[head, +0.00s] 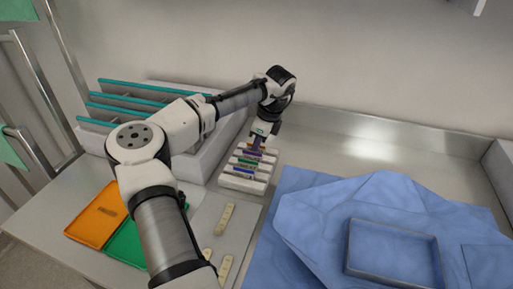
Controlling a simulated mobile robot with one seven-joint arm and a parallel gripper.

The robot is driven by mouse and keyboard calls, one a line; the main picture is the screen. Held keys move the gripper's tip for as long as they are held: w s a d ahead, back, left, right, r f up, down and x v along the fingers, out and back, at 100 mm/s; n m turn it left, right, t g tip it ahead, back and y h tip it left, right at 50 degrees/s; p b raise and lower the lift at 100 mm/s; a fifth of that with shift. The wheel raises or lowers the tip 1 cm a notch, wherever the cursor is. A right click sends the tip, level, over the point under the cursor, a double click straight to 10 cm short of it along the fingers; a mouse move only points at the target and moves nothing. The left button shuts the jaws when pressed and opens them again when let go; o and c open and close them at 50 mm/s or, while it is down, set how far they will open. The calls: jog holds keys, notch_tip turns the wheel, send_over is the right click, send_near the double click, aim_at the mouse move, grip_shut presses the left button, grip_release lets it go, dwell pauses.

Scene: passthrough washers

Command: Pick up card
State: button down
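A small white slotted rack (243,183) stands on the steel counter, just right of centre-left. It holds several thin coloured cards (246,162) standing in its slots, with purple, green and blue edges showing. My gripper (257,148) points down at the far part of the rack, at or just above the cards there. The fingers are small and dark in this view. I cannot tell whether they are apart or closed on a card, and the gripper partly hides the far slots.
A larger grey-white rack with teal-edged panels (150,88) stands behind my arm. Orange (95,222) and green (124,244) trays and beige strips (225,218) lie in front. Rumpled blue cloth (300,215) with a rectangular tray (392,279) covers the right. Bare counter (345,160) lies behind it.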

notch_tip(320, 180, up, 20)
jog(key=b, duration=0.2)
jog(key=shift+d+f, duration=0.1)
dwell(0.5)
